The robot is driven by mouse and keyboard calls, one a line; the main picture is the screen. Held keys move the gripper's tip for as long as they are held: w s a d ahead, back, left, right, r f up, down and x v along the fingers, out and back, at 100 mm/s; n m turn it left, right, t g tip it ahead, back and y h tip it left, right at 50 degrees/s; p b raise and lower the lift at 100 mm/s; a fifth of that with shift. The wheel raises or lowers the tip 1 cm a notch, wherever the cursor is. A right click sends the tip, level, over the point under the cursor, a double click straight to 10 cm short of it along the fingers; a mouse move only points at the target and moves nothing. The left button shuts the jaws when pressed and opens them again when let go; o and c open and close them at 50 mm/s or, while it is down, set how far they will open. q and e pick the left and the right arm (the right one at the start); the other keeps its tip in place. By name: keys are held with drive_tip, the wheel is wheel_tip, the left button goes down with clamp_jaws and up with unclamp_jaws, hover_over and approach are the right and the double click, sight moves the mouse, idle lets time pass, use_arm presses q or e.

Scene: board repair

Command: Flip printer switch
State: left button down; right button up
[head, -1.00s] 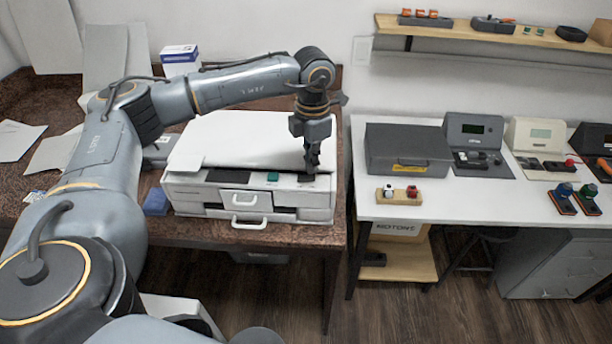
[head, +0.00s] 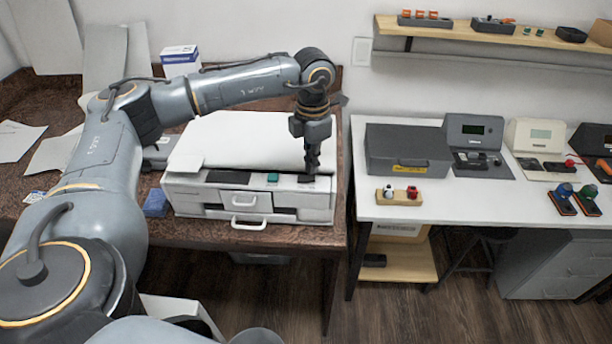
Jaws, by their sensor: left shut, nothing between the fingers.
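The white printer (head: 206,195) stands on the brown desk, with a green button (head: 272,178) and dark panels along its front top edge. My left gripper (head: 309,173) is shut and empty, pointing down at the dark patch near the printer's front right corner. Its fingertips are at or just above that surface; I cannot tell whether they touch. The switch cannot be made out; the fingers may hide it. My right gripper is not in view.
Papers (head: 60,152) and a small white-and-blue box (head: 180,60) lie on the brown desk (head: 280,234). A white table (head: 450,208) on the right holds a grey case (head: 400,150) and several devices. A wall shelf (head: 450,27) is above.

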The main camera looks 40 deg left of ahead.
sight(312, 177)
use_arm(q)
drive_tip(key=shift+s+f+b, duration=0.1)
drive_tip(key=shift+f+b, duration=0.75)
drive_tip(key=shift+f, duration=0.35)
idle(0.5)
drive_tip(key=shift+r+p, duration=0.6)
drive_tip(key=shift+r, duration=0.2)
drive_tip(key=shift+r+p, duration=1.6)
drive_tip(key=shift+r, duration=1.15)
